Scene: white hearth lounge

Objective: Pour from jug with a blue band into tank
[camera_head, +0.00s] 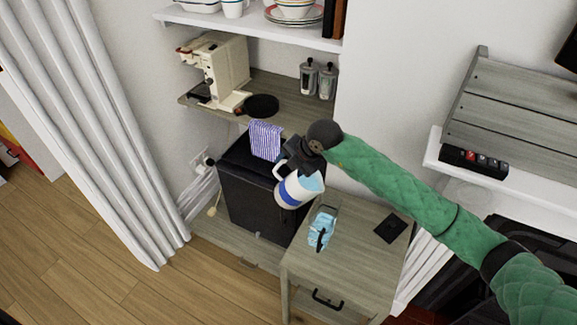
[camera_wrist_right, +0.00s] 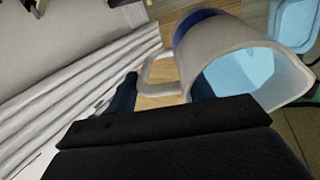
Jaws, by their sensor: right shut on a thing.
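The white jug with a blue band (camera_head: 289,194) hangs tilted in the air, its handle on the left. My right gripper (camera_head: 292,162) is shut on the jug's handle. In the right wrist view the jug (camera_wrist_right: 225,45) shows its open mouth with light blue inside, and its handle lies between the fingers of my right gripper (camera_wrist_right: 160,92). The tank (camera_head: 322,229), clear with light blue in it and a dark handle, stands on the wooden cabinet, below and right of the jug, apart from it. A light blue container, seemingly the tank (camera_wrist_right: 294,25), shows at the wrist view's top right. My left gripper is out of view.
The wooden cabinet (camera_head: 352,232) has a dark flat square (camera_head: 390,229) on its right. A black cabinet (camera_head: 250,200) with a striped cloth (camera_head: 265,141) stands behind. A shelf above holds a cream coffee machine (camera_head: 222,70) and two canisters (camera_head: 318,80).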

